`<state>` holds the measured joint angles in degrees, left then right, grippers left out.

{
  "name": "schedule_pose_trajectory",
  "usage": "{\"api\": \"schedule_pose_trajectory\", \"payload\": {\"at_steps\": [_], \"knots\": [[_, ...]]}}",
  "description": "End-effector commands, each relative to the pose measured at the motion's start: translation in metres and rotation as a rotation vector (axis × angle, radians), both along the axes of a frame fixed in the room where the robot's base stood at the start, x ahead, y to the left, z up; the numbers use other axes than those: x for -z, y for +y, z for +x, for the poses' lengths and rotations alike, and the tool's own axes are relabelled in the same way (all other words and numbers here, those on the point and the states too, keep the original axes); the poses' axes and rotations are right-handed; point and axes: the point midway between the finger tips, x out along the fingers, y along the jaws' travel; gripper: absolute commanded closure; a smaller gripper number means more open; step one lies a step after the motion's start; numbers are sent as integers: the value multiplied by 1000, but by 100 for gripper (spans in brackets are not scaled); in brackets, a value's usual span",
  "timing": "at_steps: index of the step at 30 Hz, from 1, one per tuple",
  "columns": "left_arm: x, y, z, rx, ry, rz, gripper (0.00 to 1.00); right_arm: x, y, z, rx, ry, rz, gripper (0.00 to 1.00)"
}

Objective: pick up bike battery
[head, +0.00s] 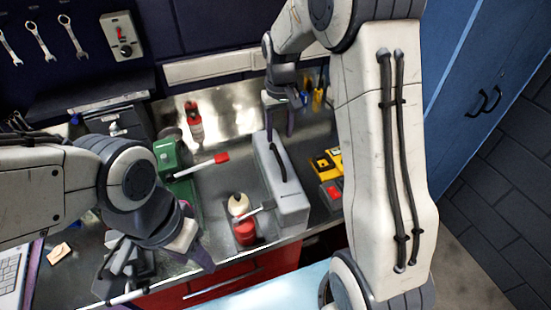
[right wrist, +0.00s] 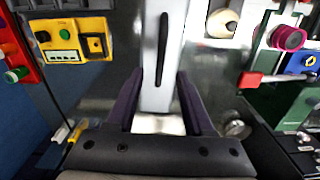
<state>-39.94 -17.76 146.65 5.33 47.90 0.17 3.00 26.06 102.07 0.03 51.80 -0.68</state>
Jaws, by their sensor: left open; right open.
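The bike battery (head: 292,203) is a long light-grey case with a black handle on top, standing on the bench. In the right wrist view, the battery (right wrist: 170,85) runs up the middle, its handle a dark strip. My right gripper (head: 280,128) is open at the battery's far end. In the right wrist view, the fingers of the right gripper (right wrist: 160,92) lie on either side of the case's near end; whether they touch it is unclear. My left gripper (head: 165,262) is open and empty over the bench's front left, partly hidden by its own wrist.
A green vise (head: 172,160) and a red-tipped tool are left of the battery. A cream-topped bottle (head: 238,204) and a red container (head: 245,233) stand close to its left. Yellow-black devices (head: 324,165) lie to its right. A red spray can (head: 194,125) stands behind.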

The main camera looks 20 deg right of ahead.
Motion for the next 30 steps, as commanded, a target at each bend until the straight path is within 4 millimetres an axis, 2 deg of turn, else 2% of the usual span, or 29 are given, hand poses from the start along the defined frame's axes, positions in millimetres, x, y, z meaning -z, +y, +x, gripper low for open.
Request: {"api": "schedule_pose_trajectory", "payload": {"at_steps": [2, 7, 13, 16, 20, 24, 30], "knots": [[-6, 0, 0, 0, 1, 1, 50, 9, -5, 2, 11, 8, -1, 48], [-11, 0, 0, 1, 1, 1, 50, 36, -5, 2, 10, 8, -1, 48], [-15, 0, 0, 2, 1, 1, 50, 52, -4, 3, 9, 3, -1, 48], [-24, 0, 0, 3, 1, 1, 50, 61, -1, 3, 8, 7, 0, 48], [-37, 0, 0, 5, 0, 1, 50, 78, 2, 5, 8, 7, 0, 48], [-41, 0, 0, 6, -1, 0, 50, 97, 2, 6, 9, 5, 0, 48], [-41, 0, 0, 6, 0, 1, 50, 104, 2, 6, 9, 1, 0, 48]]}}
